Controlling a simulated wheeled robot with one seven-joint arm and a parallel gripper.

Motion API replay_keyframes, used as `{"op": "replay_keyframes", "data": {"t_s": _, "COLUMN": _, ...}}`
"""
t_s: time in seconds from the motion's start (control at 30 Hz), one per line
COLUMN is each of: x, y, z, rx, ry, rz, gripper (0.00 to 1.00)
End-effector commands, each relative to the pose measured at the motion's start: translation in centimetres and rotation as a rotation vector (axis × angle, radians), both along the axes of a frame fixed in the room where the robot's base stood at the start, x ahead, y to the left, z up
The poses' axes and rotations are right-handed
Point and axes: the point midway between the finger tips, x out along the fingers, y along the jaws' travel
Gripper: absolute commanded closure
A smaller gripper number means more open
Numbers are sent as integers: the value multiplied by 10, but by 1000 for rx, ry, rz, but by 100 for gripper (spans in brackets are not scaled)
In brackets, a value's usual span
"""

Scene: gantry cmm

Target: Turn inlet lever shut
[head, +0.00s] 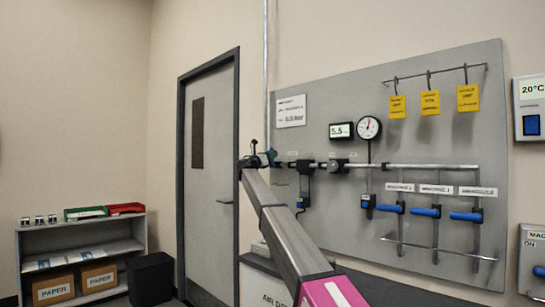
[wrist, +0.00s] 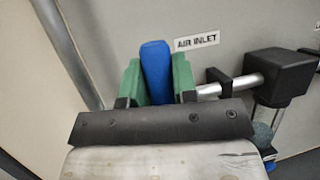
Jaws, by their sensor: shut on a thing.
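The blue inlet lever (wrist: 155,62) stands between the two green finger pads of my gripper (wrist: 156,80) in the wrist view. The pads press on its two sides, and its lower end is hidden behind my dark gripper body. An "AIR INLET" label (wrist: 197,41) is on the panel just right of the lever. In the head view my gripper (head: 264,157) is at the left end of the horizontal pipe, and the lever is not clearly seen there. I cannot tell the lever's exact angle to the pipe.
The grey panel (head: 330,105) carries a pipe (head: 430,167), a round gauge (head: 369,127), a "5.5" display (head: 341,131) and several other blue levers (head: 425,211) to the right. Yellow tags (head: 430,103) hang above. A door (head: 208,170) and a low shelf (head: 80,250) are left.

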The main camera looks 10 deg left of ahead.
Motion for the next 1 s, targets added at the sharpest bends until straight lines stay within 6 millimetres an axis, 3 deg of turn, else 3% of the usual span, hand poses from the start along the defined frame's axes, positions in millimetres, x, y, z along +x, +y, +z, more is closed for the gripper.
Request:
{"op": "replay_keyframes", "data": {"t_s": 0.57, "x": 1, "y": 2, "z": -1, "rx": -28, "ry": 25, "rz": 0, "gripper": 100}}
{"op": "replay_keyframes", "data": {"t_s": 0.6, "x": 1, "y": 2, "z": -1, "rx": -28, "ry": 25, "rz": 0, "gripper": 67}}
{"op": "replay_keyframes", "data": {"t_s": 0.67, "x": 1, "y": 2, "z": -1, "rx": -28, "ry": 25, "rz": 0, "gripper": 49}}
{"op": "replay_keyframes", "data": {"t_s": 1.0, "x": 0, "y": 3, "z": -1, "rx": -25, "ry": 21, "rz": 1, "gripper": 49}}
